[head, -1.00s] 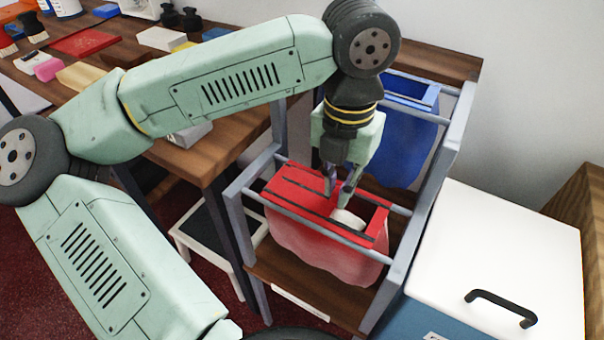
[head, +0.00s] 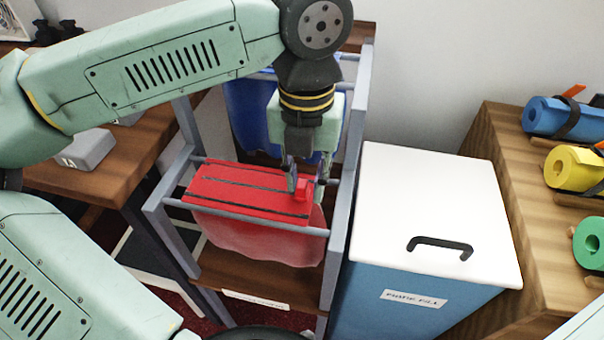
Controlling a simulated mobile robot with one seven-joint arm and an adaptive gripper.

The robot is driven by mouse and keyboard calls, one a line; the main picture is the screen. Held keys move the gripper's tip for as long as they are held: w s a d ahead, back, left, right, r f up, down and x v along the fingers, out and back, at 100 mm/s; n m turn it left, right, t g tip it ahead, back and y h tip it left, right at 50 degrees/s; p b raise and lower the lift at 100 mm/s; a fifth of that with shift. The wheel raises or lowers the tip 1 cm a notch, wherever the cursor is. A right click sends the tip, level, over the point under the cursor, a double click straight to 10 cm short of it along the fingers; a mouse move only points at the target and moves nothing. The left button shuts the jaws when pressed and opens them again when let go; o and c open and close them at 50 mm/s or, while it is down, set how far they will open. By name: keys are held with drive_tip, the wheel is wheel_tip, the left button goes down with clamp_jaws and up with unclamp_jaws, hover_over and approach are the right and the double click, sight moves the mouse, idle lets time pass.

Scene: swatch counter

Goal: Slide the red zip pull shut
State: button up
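The red zip pull (head: 302,188) is a small red block at the right end of the red bag's top. The red bag (head: 260,237) hangs in the front of a grey rack, its flat red top crossed by dark lines. No gap in that top shows, though my gripper hides part of its right end. My gripper (head: 306,185) points down over this end. Its fingers stand apart, one on each side of the pull, with a gap visible on the right; contact on the left is unclear.
The grey rack's rails (head: 338,215) flank the bag. A blue bag (head: 247,110) hangs behind, partly hidden by my arm. A white-lidded blue bin (head: 430,205) stands close on the right. A wooden shelf with coloured rolls (head: 572,168) is further right.

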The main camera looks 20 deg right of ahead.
drive_tip(key=shift+o, duration=1)
drive_tip(key=shift+w+a+r, duration=0.1)
drive_tip(key=shift+r, duration=0.15)
wheel_tip(320, 180, up, 12)
drive_tip(key=shift+f, duration=0.25)
